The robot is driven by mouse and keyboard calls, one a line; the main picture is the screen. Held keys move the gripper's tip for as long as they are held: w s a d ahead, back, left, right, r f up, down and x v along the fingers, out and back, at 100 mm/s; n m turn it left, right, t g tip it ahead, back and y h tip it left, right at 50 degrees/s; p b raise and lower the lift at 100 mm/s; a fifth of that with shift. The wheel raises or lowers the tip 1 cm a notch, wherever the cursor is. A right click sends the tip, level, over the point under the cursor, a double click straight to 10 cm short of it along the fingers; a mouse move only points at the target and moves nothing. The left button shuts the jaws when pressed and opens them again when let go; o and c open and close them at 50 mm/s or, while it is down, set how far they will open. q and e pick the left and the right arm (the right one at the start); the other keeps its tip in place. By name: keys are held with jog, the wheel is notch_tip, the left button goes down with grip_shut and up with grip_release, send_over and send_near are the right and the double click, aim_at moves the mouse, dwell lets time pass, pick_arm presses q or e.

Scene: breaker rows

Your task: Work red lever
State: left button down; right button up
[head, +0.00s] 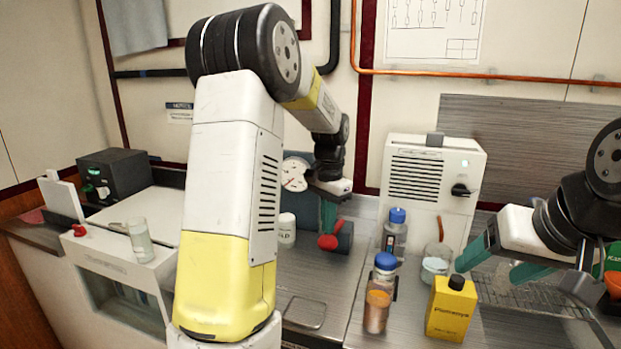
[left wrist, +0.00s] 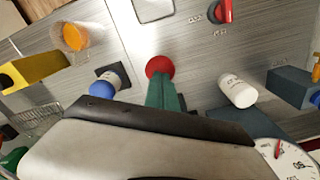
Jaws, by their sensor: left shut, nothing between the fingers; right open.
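A red rounded knob (head: 328,242), which looks like the red lever's end, stands in front of a dark grey cylinder-shaped body (head: 344,238) on the counter. My left gripper (head: 328,228) points down at it with green fingers shut and nothing between them. In the left wrist view the red knob (left wrist: 159,66) sits right at the fingertips (left wrist: 162,82); I cannot tell whether they touch. The lever's shaft is hidden. My right gripper (head: 497,268) is open and empty above the counter at the right.
Two blue-capped bottles (head: 376,300), a beaker (head: 436,262) and a yellow box (head: 451,308) stand right of the knob. A white bottle (head: 286,230) and a pressure gauge (head: 294,174) are left of it. A second red handle (left wrist: 224,10) shows in the left wrist view.

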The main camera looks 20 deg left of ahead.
aim_at(328, 247)
pick_arm(q)
jog(key=shift+f, duration=4)
jog(key=shift+r, duration=4)
jog(key=shift+f, duration=0.1)
jog(key=shift+f, duration=3.9)
jog(key=shift+w, duration=0.1)
jog(key=shift+r, duration=0.1)
jog(key=shift+r, duration=3.9)
